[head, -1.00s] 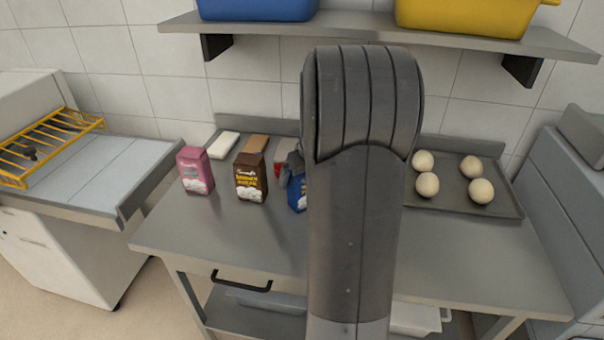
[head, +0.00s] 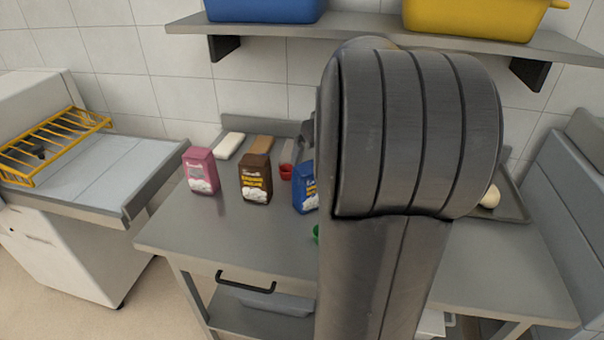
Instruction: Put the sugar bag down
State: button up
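A blue bag with white and yellow print (head: 304,190) stands upright on the steel table (head: 225,235), its right side hidden by my arm. A brown bag (head: 255,180) and a pink bag (head: 201,172) stand upright to its left. The lettering is too small to tell for sure which is sugar. A small dark part of my gripper (head: 307,132) seems to show at the arm's left edge, above and behind the blue bag and apart from it. Its fingers are hidden behind my arm, so their opening does not show.
Small red (head: 286,172) and green (head: 316,234) items sit near the blue bag. White (head: 229,146) and brown (head: 262,146) blocks lie at the back. A tray (head: 514,206) with a dough ball is at right. A shelf (head: 370,35) hangs above. The table's front left is clear.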

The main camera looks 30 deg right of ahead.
jog(key=s+a, duration=1)
jog(key=a, duration=0.3)
jog(key=s+a+r+t, duration=0.1)
jog(key=s+a, duration=0.9)
jog(key=a, duration=0.2)
jog(key=shift+s+a+r, duration=0.15)
jog(key=shift+a+r, duration=0.05)
jog(key=shift+a, duration=0.15)
